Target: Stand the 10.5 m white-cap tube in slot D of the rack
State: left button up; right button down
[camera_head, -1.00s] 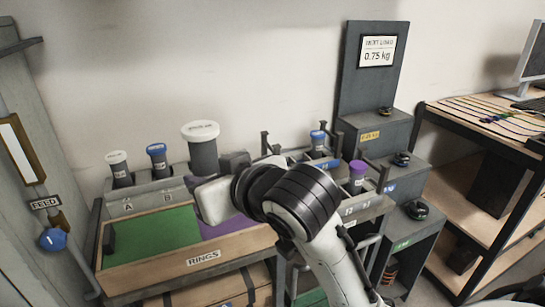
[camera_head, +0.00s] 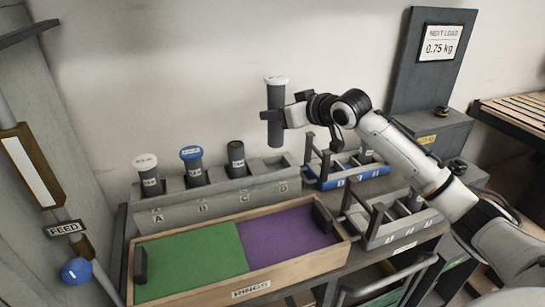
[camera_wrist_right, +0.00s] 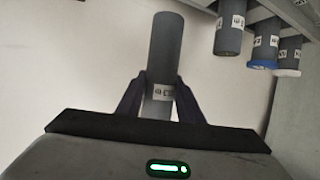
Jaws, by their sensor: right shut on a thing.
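My right gripper (camera_head: 282,117) is shut on a dark grey tube with a white cap (camera_head: 276,82) and holds it nearly upright. The tube is in the air above the right end of the grey rack (camera_head: 228,205), over the part marked D. Its lower end looks clear of the rack. In the right wrist view the gripper (camera_wrist_right: 161,100) closes around the tube's labelled body (camera_wrist_right: 164,50). Slot A holds a white-cap tube (camera_head: 149,178), B a blue-cap tube (camera_head: 193,168), and C a dark-topped tube (camera_head: 236,161). No tube stands at D. The left gripper is not in view.
A wooden tray marked RINGS (camera_head: 250,288), with green and purple halves, lies in front of the rack. A blue-fronted rack (camera_head: 350,176) and a grey holder (camera_head: 400,225) stand to the right. A sign (camera_head: 440,42) reads 0.75 kg. A FEED post stands left.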

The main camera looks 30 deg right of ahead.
aim_at(281, 142)
notch_tip(281, 142, down, 8)
jog(key=shift+s+f, duration=0.1)
jog(key=shift+f, duration=0.1)
jog(key=shift+a, duration=0.1)
jog(key=shift+f, duration=0.2)
jog(key=c, duration=1.2)
grip_release()
jog(key=shift+s+r, duration=0.15)
jog(key=shift+b+v, duration=0.3)
jog(key=shift+v, duration=5.55)
